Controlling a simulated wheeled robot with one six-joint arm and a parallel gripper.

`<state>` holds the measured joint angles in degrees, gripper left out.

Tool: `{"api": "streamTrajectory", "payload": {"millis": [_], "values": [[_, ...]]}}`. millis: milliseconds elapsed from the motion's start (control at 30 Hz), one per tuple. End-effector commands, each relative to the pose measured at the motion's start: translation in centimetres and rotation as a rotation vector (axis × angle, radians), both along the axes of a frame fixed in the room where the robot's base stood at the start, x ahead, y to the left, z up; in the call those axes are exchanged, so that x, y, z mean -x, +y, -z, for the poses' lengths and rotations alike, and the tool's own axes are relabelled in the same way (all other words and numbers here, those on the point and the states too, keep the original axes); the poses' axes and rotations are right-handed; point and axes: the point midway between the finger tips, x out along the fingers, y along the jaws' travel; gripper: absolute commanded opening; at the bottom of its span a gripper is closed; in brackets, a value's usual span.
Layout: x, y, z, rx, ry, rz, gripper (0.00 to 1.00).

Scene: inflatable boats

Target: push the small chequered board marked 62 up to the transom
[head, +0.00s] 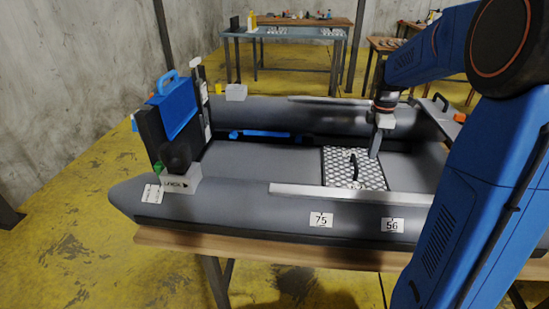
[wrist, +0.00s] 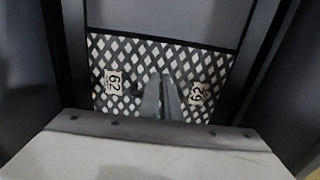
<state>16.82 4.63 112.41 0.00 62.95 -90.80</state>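The chequered board (head: 340,176) lies flat on the boat's floor, right of the middle, with a black upright handle (head: 353,166). In the wrist view the board (wrist: 118,58) carries two white labels reading 62. The transom (head: 152,133), a dark upright panel, stands at the boat's left end, well apart from the board. My gripper (head: 373,154) points down over the board's right part; its fingers (wrist: 163,97) look closed together with nothing between them. I cannot tell whether the tips touch the board or handle.
The grey floor (head: 260,160) between board and transom looks mostly clear. Grey tubes (head: 240,205) flank it; the near one bears labels 75 (head: 321,219) and 56 (head: 392,225). A blue case-like object (head: 177,105) sits at the transom. A blue bar (head: 260,134) lies along the far side.

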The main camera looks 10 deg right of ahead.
Motion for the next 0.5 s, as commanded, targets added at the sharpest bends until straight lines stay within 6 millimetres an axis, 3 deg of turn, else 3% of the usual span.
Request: {"api": "streamTrajectory", "payload": {"millis": [500], "values": [[0.0,0.0,3.8,0.0,0.001,0.0,0.03]]}}
